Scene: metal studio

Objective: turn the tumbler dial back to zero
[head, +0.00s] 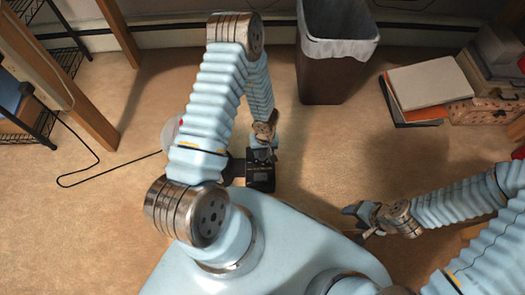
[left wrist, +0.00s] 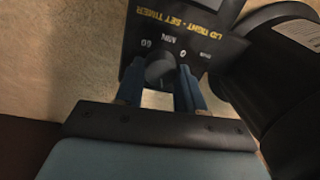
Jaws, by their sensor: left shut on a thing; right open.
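The tumbler (head: 260,180) is a black machine on the floor in front of my base, partly hidden by my left arm in the head view. In the left wrist view its black panel (left wrist: 205,45) carries yellow lettering about the lid and timer, with white marks around the dial. The dial's pointer cannot be made out. In the head view my left gripper (head: 263,153) reaches down onto the panel. My right gripper (head: 358,221) is open and empty, off to the right.
A black cord (head: 100,168) runs left from the tumbler across the carpet. A dark bin (head: 330,70) with a white liner stands behind. Books (head: 428,85) and boxes lie at the right, and wooden legs (head: 75,90) stand at the left. The carpet between is clear.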

